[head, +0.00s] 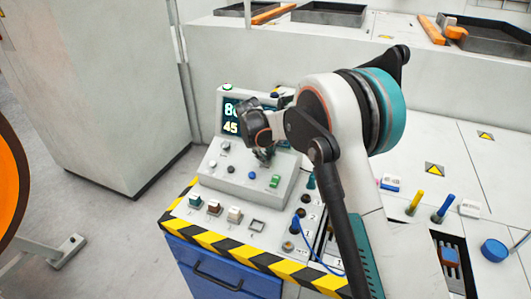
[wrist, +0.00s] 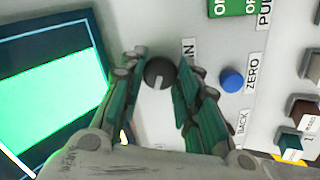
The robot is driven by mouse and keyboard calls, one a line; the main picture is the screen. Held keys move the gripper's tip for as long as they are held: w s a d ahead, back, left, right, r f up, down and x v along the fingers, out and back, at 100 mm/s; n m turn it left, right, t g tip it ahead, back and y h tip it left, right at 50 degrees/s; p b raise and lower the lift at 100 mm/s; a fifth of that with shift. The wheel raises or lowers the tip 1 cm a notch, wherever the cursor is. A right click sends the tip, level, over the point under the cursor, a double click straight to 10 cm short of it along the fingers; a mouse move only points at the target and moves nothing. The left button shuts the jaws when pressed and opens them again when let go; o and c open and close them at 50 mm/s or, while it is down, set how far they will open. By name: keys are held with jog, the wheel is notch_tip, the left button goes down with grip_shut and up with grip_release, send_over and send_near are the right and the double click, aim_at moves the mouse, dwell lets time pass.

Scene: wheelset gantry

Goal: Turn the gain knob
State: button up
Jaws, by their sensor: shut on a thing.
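The gain knob (wrist: 160,73) is a small dark round knob with a pale pointer line, on a light grey panel. Beside it in the wrist view is a label ending in "IN", partly hidden by a finger. My gripper (wrist: 161,68) is shut on the knob, with one fingertip on each side. In the head view my gripper (head: 264,155) reaches down to the sloped console (head: 245,190), and it hides the knob there.
A blue ZERO button (wrist: 232,80) and a green ON switch (wrist: 232,6) sit close by. A lit screen (wrist: 52,80) lies left of the knob in the wrist view. Several coloured buttons line the console's front, above a striped edge (head: 215,238). Coloured pegs (head: 415,202) stand at right.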

jog(key=shift+m, duration=0.7)
jog(key=o, duration=1.1)
jog(key=shift+r, duration=0.1)
jog(key=v, duration=1.1)
jog(key=shift+s+r, duration=0.15)
jog(key=shift+r, duration=0.2)
